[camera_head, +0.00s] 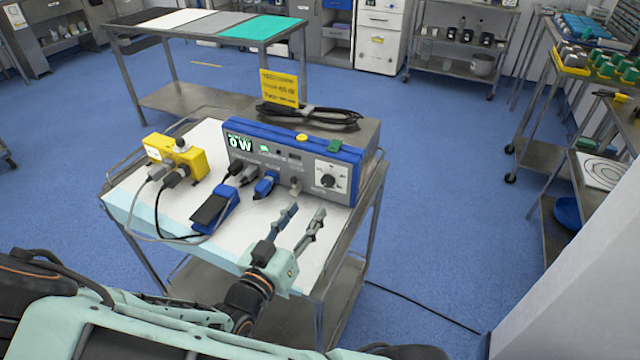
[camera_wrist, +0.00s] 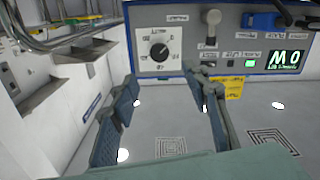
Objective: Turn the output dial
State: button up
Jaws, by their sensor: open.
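The output dial is a black round knob (camera_head: 328,181) with a white pointer mark, at the right of the front panel of a blue and grey generator (camera_head: 272,160). In the wrist view, which is upside down, the dial (camera_wrist: 159,52) lies beyond and between my fingertips. My gripper (camera_head: 306,211) is open and empty, in front of the panel and below the dial in the head view. Its two fingers also show in the wrist view (camera_wrist: 160,76), apart from the dial. The green display (camera_head: 239,142) reads 0 W.
The generator stands on a white-covered cart (camera_head: 135,200) with a yellow box (camera_head: 175,155), cables and a blue foot pedal (camera_head: 215,208) at the left. Plugs and a small lever stick out of the panel left of the dial. A yellow card (camera_head: 279,88) stands behind.

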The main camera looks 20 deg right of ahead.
aim_at(326, 183)
jog(key=x, duration=1)
jog(key=shift+w+d, duration=0.1)
jog(key=shift+d, duration=0.1)
jog(key=c, duration=1.2)
jog(key=shift+o, duration=0.2)
jog(key=shift+f, duration=0.1)
jog(key=shift+b, duration=0.3)
